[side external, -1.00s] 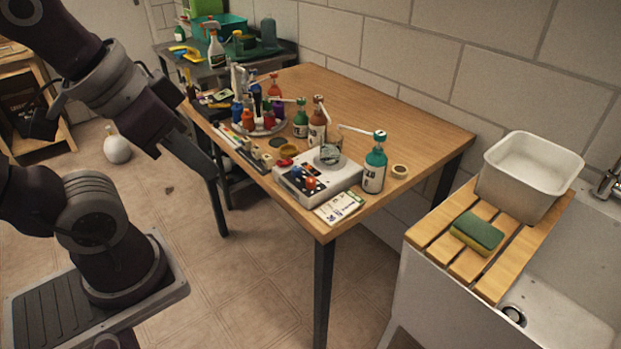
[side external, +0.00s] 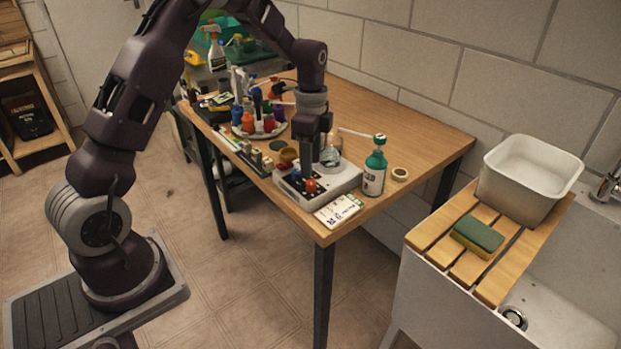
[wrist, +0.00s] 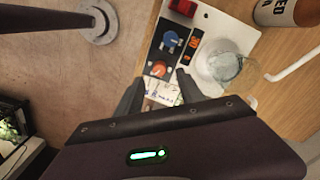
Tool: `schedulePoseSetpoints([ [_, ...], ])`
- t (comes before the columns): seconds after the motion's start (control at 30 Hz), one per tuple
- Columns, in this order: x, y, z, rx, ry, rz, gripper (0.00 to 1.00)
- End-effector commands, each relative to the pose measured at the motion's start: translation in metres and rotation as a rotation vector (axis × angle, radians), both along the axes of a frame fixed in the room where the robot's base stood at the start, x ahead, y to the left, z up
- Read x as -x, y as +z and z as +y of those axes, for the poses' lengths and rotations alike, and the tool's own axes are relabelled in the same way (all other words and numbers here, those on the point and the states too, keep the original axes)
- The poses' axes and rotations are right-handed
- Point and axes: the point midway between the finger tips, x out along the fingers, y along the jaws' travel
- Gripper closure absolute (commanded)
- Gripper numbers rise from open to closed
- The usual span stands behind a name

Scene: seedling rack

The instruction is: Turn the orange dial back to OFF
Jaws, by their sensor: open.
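The orange dial (side external: 310,185) sits on the front panel of a white hotplate-like unit (side external: 346,181) near the table's front corner. A blue dial (side external: 296,175) is beside it. In the wrist view the orange dial (wrist: 159,69) shows just ahead of and between my fingertips, below the blue dial (wrist: 170,40). My gripper (wrist: 160,82) is open and empty, with its fingers apart. In the side view my gripper (side external: 311,158) points down over the unit, close above the dials. I cannot tell the dial's pointer setting or whether a finger touches it.
A glass flask (wrist: 230,66) stands on the unit, right of my fingers. A green-capped bottle (side external: 374,168) and a tape roll (side external: 399,174) stand to the right. A printed card (side external: 339,210) lies in front. Several colored bottles (side external: 262,122) crowd the left; the back right tabletop is clear.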

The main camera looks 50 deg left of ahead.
Motion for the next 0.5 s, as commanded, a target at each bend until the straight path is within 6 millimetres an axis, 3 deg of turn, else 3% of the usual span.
schedulePoseSetpoints([
  [0.23,0.002,-0.046,-0.001,0.001,0.002,0.003,0.55],
  [0.5,0.001,-0.057,-0.001,-0.001,0.002,-0.001,0.55],
])
